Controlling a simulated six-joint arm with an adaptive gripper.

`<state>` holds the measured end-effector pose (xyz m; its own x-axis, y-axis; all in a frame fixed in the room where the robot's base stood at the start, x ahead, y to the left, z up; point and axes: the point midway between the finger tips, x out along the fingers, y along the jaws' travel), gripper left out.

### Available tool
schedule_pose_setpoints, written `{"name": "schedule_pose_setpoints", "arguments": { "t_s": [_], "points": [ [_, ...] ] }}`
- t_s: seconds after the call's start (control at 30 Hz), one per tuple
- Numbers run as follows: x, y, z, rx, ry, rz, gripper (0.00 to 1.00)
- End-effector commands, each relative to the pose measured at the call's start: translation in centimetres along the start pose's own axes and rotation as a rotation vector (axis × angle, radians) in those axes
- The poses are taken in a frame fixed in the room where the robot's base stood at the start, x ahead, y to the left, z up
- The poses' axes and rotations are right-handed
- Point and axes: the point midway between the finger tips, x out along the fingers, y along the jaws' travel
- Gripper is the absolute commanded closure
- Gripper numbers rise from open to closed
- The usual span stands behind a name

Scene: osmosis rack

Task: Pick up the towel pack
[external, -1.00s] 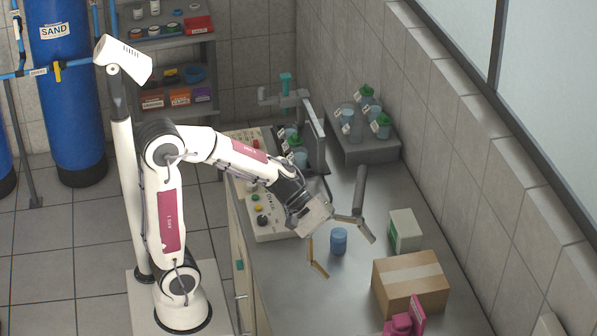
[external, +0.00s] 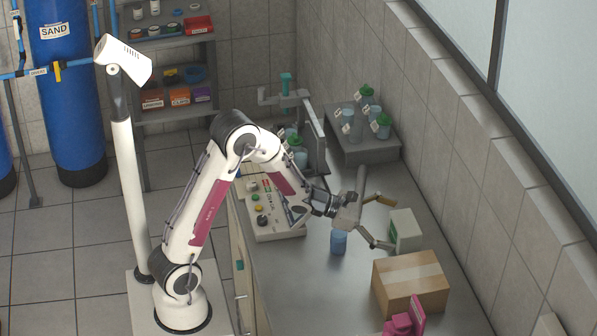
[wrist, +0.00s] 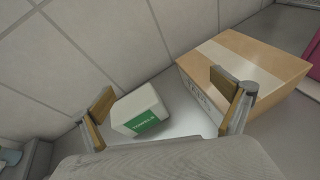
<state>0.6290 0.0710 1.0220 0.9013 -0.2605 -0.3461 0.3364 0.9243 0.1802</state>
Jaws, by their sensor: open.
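The towel pack is a small white box with a green label (wrist: 139,109). In the external view the towel pack (external: 406,231) stands on the grey counter near the tiled wall, behind the cardboard box. My gripper (external: 384,222) is open and empty, with its spread fingers just to the left of the pack. In the wrist view the pack lies ahead, between my two fingers (wrist: 168,112), closer to the left one. I cannot tell whether a finger touches it.
A taped cardboard box (external: 411,284) stands close to the pack, beside my right finger in the wrist view (wrist: 245,70). A blue cup (external: 338,242) stands below my gripper. A pink object (external: 405,322) is at the front. A control panel (external: 270,212) lies at left.

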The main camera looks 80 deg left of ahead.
Motion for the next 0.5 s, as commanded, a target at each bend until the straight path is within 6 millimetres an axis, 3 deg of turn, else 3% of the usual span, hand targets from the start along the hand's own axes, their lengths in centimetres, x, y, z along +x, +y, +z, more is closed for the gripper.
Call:
{"name": "schedule_pose_setpoints", "arguments": {
  "t_s": [0.2,0.33,0.5],
  "points": [
    [1.1,4.7,-5.1,-0.190,0.043,0.145,0.00],
    [1.2,6.3,-7.0,-0.254,0.056,0.199,0.00],
    [1.2,7.0,-7.8,-0.283,0.062,0.225,0.00]
  ]
}}
